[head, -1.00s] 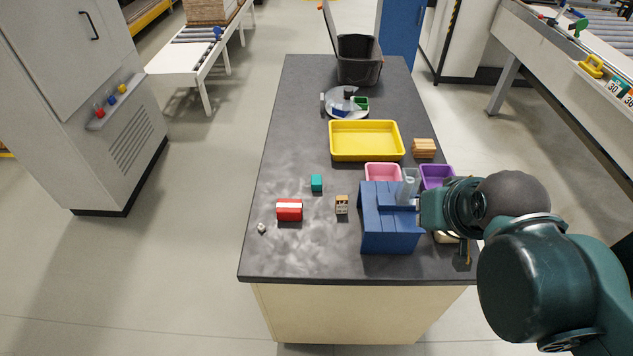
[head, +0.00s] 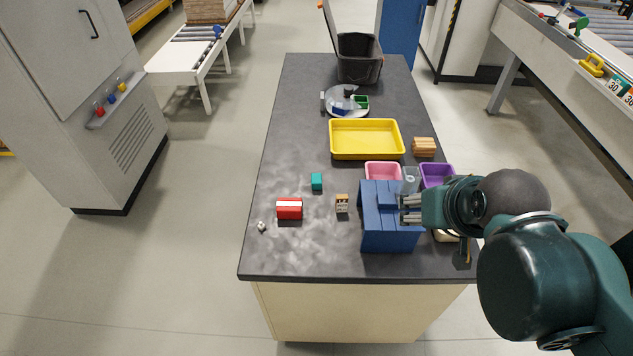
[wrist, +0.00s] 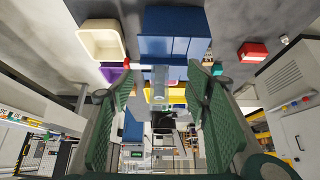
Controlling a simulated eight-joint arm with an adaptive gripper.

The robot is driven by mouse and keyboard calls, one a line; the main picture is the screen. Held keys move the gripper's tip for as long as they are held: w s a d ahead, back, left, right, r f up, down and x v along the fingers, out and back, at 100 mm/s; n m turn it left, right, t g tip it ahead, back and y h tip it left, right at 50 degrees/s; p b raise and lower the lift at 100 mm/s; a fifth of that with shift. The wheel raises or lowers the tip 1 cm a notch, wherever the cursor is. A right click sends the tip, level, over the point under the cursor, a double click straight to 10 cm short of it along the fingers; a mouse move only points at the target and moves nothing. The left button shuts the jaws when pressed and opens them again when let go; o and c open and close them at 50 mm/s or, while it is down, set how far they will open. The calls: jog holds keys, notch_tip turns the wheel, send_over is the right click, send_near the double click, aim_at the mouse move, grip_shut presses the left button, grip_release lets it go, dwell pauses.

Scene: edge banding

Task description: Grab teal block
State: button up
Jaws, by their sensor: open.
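The teal block (head: 317,182) stands on the dark table, left of the pink bin and behind the red block. It also shows small in the wrist view (wrist: 217,69), beside the right finger. My gripper (head: 408,209) is over the right part of the blue stepped stand (head: 380,232), well to the right of the teal block. Its fingers are spread and empty, as the wrist view (wrist: 163,85) shows. A clear container (head: 411,178) stands just behind the fingers, beside the blue stand; whether a finger touches it I cannot tell.
A red block (head: 289,209) and a small tan block (head: 342,204) are near the teal block. Pink (head: 383,170) and purple (head: 437,174) bins stand behind the stand, with a yellow tray (head: 366,153) beyond. The table's left side is mostly clear.

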jog(key=n+g+p, duration=0.7)
jog(key=n+p, duration=0.2)
jog(key=n, duration=0.9)
send_over(313, 179)
jog(key=f, duration=1.3)
jog(key=shift+d, duration=0.25)
jog(key=shift+w+a+f+n, duration=0.1)
jog(key=shift+a+f+n, duration=0.3)
jog(key=shift+f, duration=0.15)
jog(key=shift+f, duration=1.3)
